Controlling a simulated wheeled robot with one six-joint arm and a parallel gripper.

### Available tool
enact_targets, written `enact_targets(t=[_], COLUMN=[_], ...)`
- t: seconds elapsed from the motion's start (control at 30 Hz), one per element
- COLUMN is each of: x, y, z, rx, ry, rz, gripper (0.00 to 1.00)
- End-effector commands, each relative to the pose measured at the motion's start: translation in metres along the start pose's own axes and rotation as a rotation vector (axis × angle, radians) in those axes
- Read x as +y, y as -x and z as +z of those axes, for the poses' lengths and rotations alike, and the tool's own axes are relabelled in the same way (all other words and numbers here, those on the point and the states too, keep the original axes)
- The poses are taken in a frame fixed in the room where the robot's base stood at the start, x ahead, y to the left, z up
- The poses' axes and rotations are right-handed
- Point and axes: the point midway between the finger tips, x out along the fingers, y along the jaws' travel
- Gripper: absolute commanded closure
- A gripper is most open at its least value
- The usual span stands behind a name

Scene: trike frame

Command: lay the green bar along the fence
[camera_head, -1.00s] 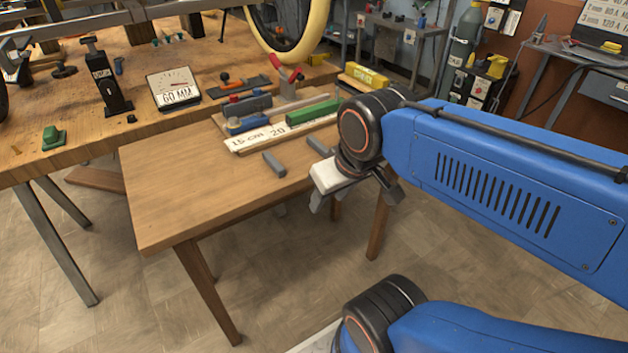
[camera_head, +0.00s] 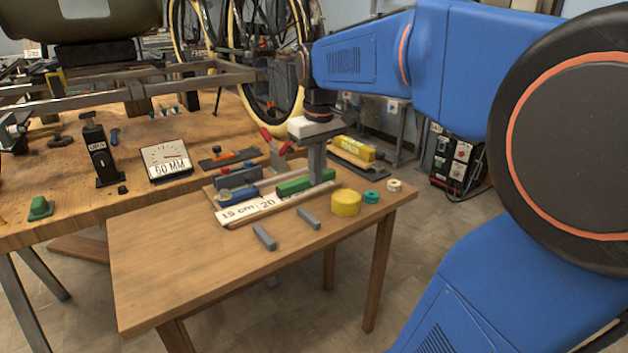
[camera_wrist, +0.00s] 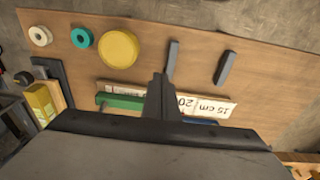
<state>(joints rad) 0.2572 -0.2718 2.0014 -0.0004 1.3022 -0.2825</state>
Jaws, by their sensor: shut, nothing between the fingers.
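The green bar (camera_head: 291,186) lies on the board with the printed scale strip (camera_head: 240,211), roughly parallel to the strip and behind it. In the wrist view the green bar (camera_wrist: 121,102) shows beside my gripper, partly hidden by it. My gripper (camera_head: 316,181) points down over the right part of the bar, its fingers together and empty. In the wrist view my gripper (camera_wrist: 160,85) also shows closed. Whether the fingertips touch the bar, I cannot tell. A long thin rail (camera_head: 287,204) runs along the board's front edge; I cannot tell whether it is the fence.
Two grey blocks (camera_head: 265,237) lie on the table (camera_head: 170,260) in front of the board. A yellow cylinder (camera_head: 346,204), a teal ring (camera_head: 371,197) and a white ring (camera_head: 393,185) stand to the right. A blue clamp part (camera_head: 235,196) is left of the bar. The table's front left is clear.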

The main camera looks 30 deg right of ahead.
Motion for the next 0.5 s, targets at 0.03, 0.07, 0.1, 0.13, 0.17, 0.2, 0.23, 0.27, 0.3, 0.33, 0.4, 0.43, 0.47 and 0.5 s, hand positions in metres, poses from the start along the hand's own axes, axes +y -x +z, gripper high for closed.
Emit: enact_targets(t=[0.03, 0.07, 0.1, 0.13, 0.17, 0.2, 0.23, 0.27, 0.3, 0.33, 0.4, 0.43, 0.47, 0.5], x=[0.012, 0.018, 0.026, 0.031, 0.036, 0.043, 0.047, 0.051, 0.055, 0.058, 0.063, 0.064, 0.064, 0.065], y=[0.001, 0.002, 0.003, 0.004, 0.005, 0.005, 0.006, 0.006, 0.006, 0.006, 0.006, 0.006, 0.005, 0.004], z=[-0.013, -0.019, -0.026, -0.032, -0.036, -0.042, -0.046, -0.049, -0.053, -0.055, -0.058, -0.059, -0.06, -0.06], rx=[-0.019, -0.03, -0.043, -0.052, -0.062, -0.071, -0.078, -0.084, -0.091, -0.094, -0.102, -0.105, -0.106, -0.107], ry=[-0.002, -0.002, -0.001, 0.001, 0.002, 0.002, 0.004, 0.005, 0.005, 0.006, 0.007, 0.008, 0.008, 0.009], rz=[-0.004, -0.006, -0.01, -0.013, -0.016, -0.019, -0.021, -0.023, -0.026, -0.027, -0.03, -0.031, -0.032, -0.032], gripper=[1.0, 1.0, 1.0, 1.0, 1.0, 1.0, 1.0, 1.0, 1.0, 1.0, 1.0, 1.0, 1.0, 1.0])
